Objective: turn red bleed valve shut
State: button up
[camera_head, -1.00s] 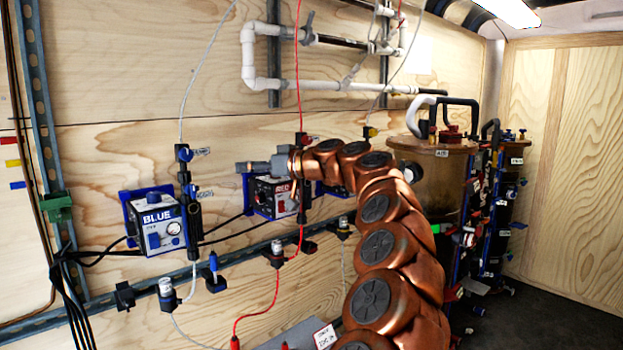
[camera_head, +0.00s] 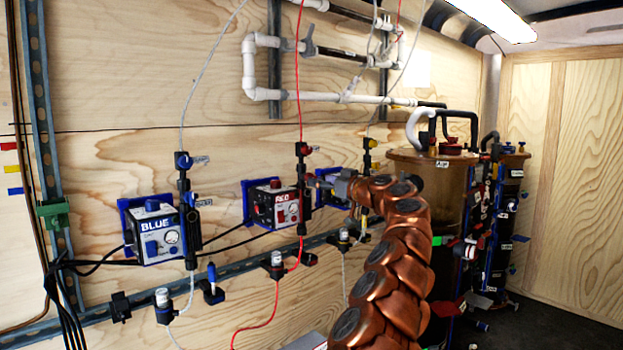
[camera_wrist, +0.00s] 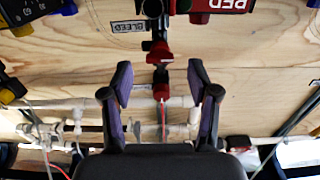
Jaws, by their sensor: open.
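The red bleed valve (camera_head: 302,150) sits on the black fitting above and to the right of the RED box (camera_head: 274,205). In the wrist view, which is upside down, the red valve (camera_wrist: 160,52) shows beside the BLEED label (camera_wrist: 129,27). My gripper (camera_wrist: 160,78) is open and empty, with its two dark fingers apart on either side of the valve's line. The valve appears beyond the fingertips, not between them. In the head view my gripper (camera_head: 322,182) is right of and below the valve. Its fingers are hard to make out there.
The BLUE box (camera_head: 157,232) hangs left on the plywood wall. A red tube (camera_head: 300,75) rises from the valve's fitting, and white pipes (camera_head: 262,94) run above. Brown filter tanks (camera_head: 452,180) stand at right. A metal rail (camera_head: 225,267) crosses below.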

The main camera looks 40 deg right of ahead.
aim_at(311, 176)
jog(key=shift+w+p, duration=0.85)
jog(key=shift+w, duration=1.85)
jog(key=shift+c, duration=0.4)
grip_shut()
jog(key=shift+m, duration=0.8)
jog(key=shift+o, duration=0.4)
grip_release()
